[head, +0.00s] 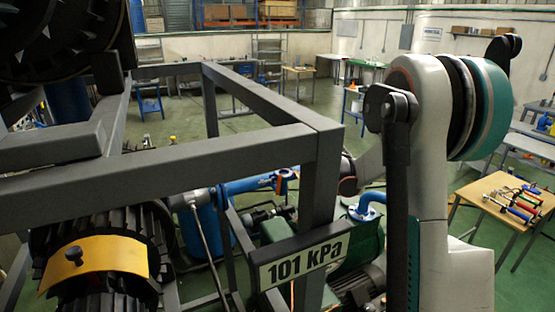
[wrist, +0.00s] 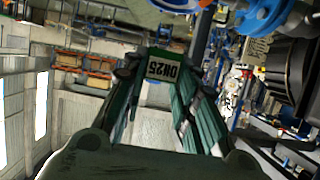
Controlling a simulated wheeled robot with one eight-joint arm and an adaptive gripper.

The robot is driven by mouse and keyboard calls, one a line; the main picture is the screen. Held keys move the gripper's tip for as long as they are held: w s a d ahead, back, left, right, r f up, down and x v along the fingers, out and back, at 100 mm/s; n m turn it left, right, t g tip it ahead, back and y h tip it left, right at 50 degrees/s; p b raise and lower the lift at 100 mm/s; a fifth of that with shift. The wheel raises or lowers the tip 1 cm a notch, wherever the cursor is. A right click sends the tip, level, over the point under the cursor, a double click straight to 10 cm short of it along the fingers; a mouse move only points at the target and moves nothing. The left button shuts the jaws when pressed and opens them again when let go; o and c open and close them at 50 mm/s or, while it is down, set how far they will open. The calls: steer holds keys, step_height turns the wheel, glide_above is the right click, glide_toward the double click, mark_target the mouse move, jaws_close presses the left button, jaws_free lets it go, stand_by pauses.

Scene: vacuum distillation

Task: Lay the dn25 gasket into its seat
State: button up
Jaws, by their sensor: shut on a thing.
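The dn25 gasket shows only by its pale tag (wrist: 163,69), which reads DN25 upside down in the wrist view. It sits between the tips of my gripper (wrist: 163,84), whose green ridged fingers close in on it from both sides. The gasket's ring cannot be made out. The gripper holds it in the air. In the head view the gripper is hidden behind the grey frame and my arm. The gasket's seat cannot be told for sure. A blue flanged pipe part (wrist: 268,14) is at the upper right of the wrist view, apart from the gripper.
A dark grey steel frame (head: 220,150) with a 101 kPa sign (head: 304,262) stands close in front. Blue pipes (head: 250,185) and a green pump (head: 357,240) lie behind it. A wooden table (head: 490,187) with coloured-handled tools is at the right. Open floor lies beyond.

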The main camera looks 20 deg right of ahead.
steer(key=shift+a, duration=0.25)
steer(key=shift+s, duration=0.1)
steer(key=shift+f+b, duration=2.55)
steer(key=shift+f, duration=0.4)
steer(key=shift+b, duration=0.5)
steer(key=shift+f+b, duration=0.7)
steer(key=shift+f, duration=0.1)
steer(key=o, duration=0.9)
steer(key=shift+o, duration=0.3)
